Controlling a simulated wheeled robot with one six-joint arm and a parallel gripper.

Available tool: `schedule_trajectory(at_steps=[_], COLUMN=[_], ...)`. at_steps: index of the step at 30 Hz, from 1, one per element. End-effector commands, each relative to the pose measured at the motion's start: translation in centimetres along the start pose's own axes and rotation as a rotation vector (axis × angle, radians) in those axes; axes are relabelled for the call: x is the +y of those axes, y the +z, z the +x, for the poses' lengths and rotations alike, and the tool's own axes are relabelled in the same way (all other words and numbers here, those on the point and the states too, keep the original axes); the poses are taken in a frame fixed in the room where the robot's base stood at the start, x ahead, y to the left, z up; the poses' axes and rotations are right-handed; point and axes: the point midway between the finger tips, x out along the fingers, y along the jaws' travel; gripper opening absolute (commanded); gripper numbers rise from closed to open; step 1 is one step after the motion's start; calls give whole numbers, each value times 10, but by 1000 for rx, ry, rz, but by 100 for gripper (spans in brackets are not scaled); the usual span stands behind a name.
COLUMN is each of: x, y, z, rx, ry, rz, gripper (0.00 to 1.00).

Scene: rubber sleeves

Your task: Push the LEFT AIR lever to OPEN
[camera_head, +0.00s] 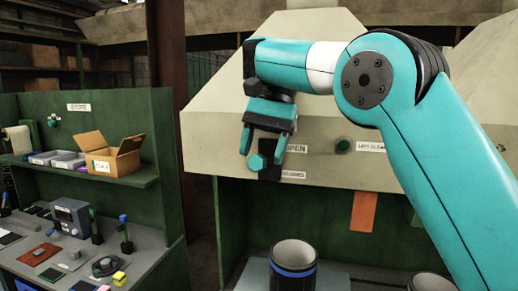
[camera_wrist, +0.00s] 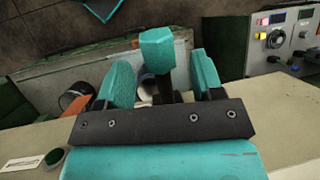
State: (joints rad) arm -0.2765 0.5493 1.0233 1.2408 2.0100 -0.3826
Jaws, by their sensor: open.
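The lever's teal faceted knob (camera_head: 256,163) shows at a black plate on the front of the beige hood. A label reading OPEN (camera_head: 297,149) is to the right of the plate's upper part, and a second label (camera_head: 293,175), too small to read, is lower. My gripper (camera_head: 264,146) points down just above the knob, open and empty. In the wrist view the knob (camera_wrist: 157,52) appears between the two spread teal fingers (camera_wrist: 162,80), with a gap on each side. Contact cannot be told. The lever's exact position is hard to tell.
A green button (camera_head: 343,146) and another label sit right of the lever. A dark cylinder with a blue band (camera_head: 293,266) stands below the hood. An orange tag (camera_head: 363,212) hangs under the hood edge. A cluttered green workbench with a cardboard box (camera_head: 113,155) is at left.

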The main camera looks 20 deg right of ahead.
Motion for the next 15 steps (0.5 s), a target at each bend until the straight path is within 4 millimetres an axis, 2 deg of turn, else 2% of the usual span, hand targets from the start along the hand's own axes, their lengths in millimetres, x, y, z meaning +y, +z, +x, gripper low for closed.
schedule_trajectory(at_steps=[1, 7, 10, 15], x=[-1, -1, -1, 0], y=[3, 2, 2, 0], z=[-15, -42, -49, -49], rx=[0, 1, 1, 2], ry=[0, -1, 1, 1], rz=[1, 0, -1, -2], gripper=[61, 61, 61, 61])
